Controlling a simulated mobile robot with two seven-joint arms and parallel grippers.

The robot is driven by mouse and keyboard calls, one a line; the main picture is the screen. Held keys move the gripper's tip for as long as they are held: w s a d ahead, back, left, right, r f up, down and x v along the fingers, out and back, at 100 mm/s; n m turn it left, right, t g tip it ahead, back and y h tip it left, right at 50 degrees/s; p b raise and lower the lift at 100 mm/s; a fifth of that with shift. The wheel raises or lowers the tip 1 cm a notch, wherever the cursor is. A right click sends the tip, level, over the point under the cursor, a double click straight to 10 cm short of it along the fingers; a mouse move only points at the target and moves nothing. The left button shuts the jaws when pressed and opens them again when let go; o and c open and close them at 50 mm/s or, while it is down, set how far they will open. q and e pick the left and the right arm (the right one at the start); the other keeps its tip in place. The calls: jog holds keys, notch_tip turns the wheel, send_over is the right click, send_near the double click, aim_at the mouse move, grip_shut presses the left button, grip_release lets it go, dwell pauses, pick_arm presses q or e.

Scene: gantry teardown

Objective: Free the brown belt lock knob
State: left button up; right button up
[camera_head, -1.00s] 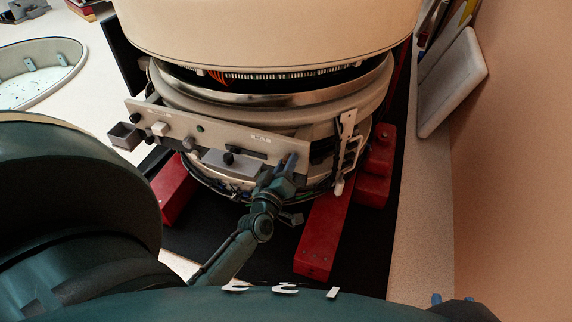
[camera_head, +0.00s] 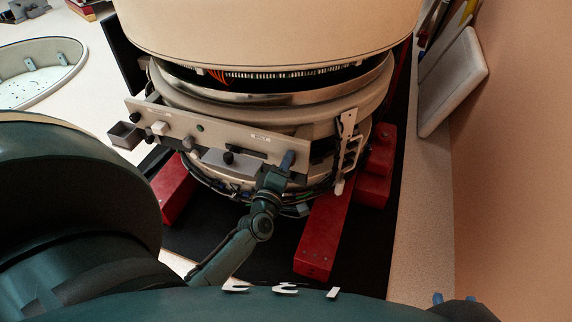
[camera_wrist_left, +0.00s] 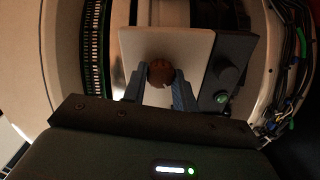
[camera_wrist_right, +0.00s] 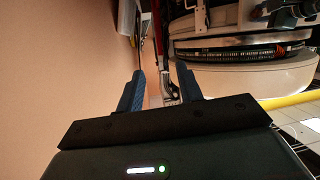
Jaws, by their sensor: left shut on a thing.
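The brown belt lock knob (camera_wrist_left: 160,73) is round and sits at the fingertips of my left gripper (camera_wrist_left: 161,78) in the left wrist view. The blue fingers are shut on it from both sides, in front of a pale plate (camera_wrist_left: 185,42). In the head view my left gripper (camera_head: 286,163) is at the right part of the beige front panel (camera_head: 220,129), below a small white label; it hides the knob there. My right gripper (camera_wrist_right: 158,88) is open and empty in the right wrist view, away from the panel.
A black knob (camera_wrist_left: 227,73) on a dark block and bundled cables (camera_wrist_left: 291,85) are close beside my left gripper. Red feet (camera_head: 325,235) stand below the round machine (camera_head: 270,30). A beige wall (camera_wrist_right: 90,60) is left of my right gripper.

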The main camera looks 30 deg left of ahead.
pick_arm(q)
jog(key=shift+f+n+b, duration=0.1)
jog(key=shift+n+b, duration=1.2)
jog(key=shift+n, duration=3.6)
pick_arm(e)
jog(key=shift+w+a+r+n+t+y, duration=0.15)
jog(key=shift+w+n+t+y, duration=0.1)
jog(key=shift+t, duration=0.25)
jog(key=shift+w+a+f+n+t+y, duration=0.15)
jog(key=shift+n+t+y, duration=0.1)
jog(key=shift+t, duration=0.25)
jog(key=shift+r, duration=0.1)
pick_arm(q)
jog(key=o, duration=1)
jog(key=v, duration=1.3)
jog(key=shift+s+p, duration=0.15)
jog(key=shift+p, duration=0.15)
pick_arm(e)
jog(key=shift+s, duration=0.1)
